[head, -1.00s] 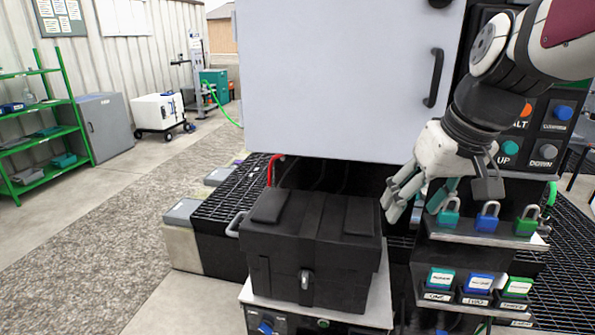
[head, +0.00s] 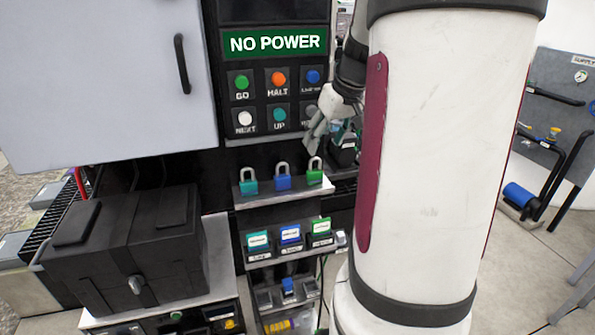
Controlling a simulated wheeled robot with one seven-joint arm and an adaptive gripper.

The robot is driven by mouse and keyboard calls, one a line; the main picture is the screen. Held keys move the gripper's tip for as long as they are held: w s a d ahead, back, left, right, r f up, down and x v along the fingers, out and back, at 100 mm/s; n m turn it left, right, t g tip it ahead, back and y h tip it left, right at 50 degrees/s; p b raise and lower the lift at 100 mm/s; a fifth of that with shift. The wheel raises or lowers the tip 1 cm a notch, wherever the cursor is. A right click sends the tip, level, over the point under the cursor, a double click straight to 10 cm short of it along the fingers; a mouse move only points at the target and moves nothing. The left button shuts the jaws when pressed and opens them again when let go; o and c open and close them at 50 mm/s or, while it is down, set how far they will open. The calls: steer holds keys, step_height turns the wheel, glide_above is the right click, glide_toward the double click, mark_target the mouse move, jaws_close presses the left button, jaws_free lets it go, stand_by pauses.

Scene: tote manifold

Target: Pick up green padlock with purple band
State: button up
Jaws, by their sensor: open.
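Three padlocks with grey shackles stand upright in a row on a small shelf in the head view. The green padlock (head: 314,178) is at the right end, a blue padlock (head: 283,183) is in the middle and a teal padlock (head: 249,187) is at the left. A purple band on the green padlock is too small to make out. My gripper (head: 316,140) is open, above and apart from the green padlock. My arm hides part of the area to its right.
A black box (head: 130,250) with a latch stands to the left on a white-topped stand. A button panel (head: 276,95) under a "NO POWER" sign rises behind the shelf. Labelled tags (head: 290,236) fill a lower shelf. A grey cabinet door (head: 110,80) hangs at upper left.

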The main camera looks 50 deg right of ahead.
mark_target(313, 169)
steer(key=p+x, duration=0.1)
steer(key=x, duration=0.7)
steer(key=shift+a+f, duration=0.15)
steer(key=shift+f, duration=0.1)
steer(key=c, duration=1.2)
